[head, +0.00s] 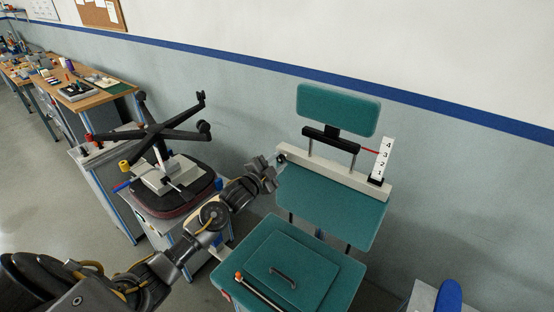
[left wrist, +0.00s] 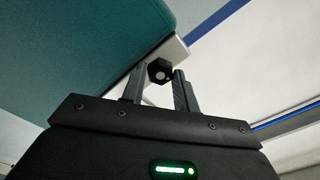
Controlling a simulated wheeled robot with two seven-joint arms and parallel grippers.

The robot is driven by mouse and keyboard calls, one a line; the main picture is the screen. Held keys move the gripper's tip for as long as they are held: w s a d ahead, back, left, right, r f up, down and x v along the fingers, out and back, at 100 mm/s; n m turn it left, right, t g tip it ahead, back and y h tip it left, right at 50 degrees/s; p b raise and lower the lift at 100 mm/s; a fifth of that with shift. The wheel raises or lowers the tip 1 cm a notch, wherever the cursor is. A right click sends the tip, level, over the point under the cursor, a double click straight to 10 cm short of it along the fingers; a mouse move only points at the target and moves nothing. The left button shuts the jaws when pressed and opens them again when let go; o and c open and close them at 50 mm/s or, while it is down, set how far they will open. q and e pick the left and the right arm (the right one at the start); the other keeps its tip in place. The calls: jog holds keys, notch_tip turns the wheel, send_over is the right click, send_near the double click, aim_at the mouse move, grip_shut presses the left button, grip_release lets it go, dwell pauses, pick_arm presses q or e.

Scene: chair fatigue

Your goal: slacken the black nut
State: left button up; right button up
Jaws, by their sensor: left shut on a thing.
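The black nut (left wrist: 158,69) sits between the two fingers of my left gripper (left wrist: 160,76) in the left wrist view. It is at the left end of the white beam (head: 335,174) of the teal test stand. In the head view my left gripper (head: 275,161) reaches that end from the left, and its fingers are shut on the nut, which they mostly hide there. A teal backrest (head: 338,108) stands above the beam, with a white scale (head: 380,160) numbered in black and a red pointer at the right. My right gripper is not in view.
An upturned office chair (head: 158,130) with a black star base stands on a bench at left. A teal box with a lid (head: 290,270) and handle is in front of the stand. A blue object (head: 448,295) is at lower right. The wall is close behind.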

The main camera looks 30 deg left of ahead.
pick_arm(q)
jog(key=n+p, duration=0.1)
jog(key=n, duration=0.2)
jog(key=shift+r+n, duration=0.15)
jog(key=shift+n, duration=0.25)
jog(key=shift+n+p, duration=0.85)
jog(key=shift+n, duration=0.75)
jog(key=o, duration=1)
jog(key=shift+s+a+b, duration=0.25)
jog(key=shift+s+b, duration=0.35)
jog(key=shift+s, duration=1.2)
jog(key=shift+s+a+b, duration=0.3)
jog(key=shift+s+b, duration=0.25)
jog(key=shift+s, duration=1.2)
jog(key=shift+s+a+b, duration=0.25)
jog(key=shift+s+b, duration=0.35)
jog(key=shift+s, duration=1.2)
jog(key=shift+f, duration=0.2)
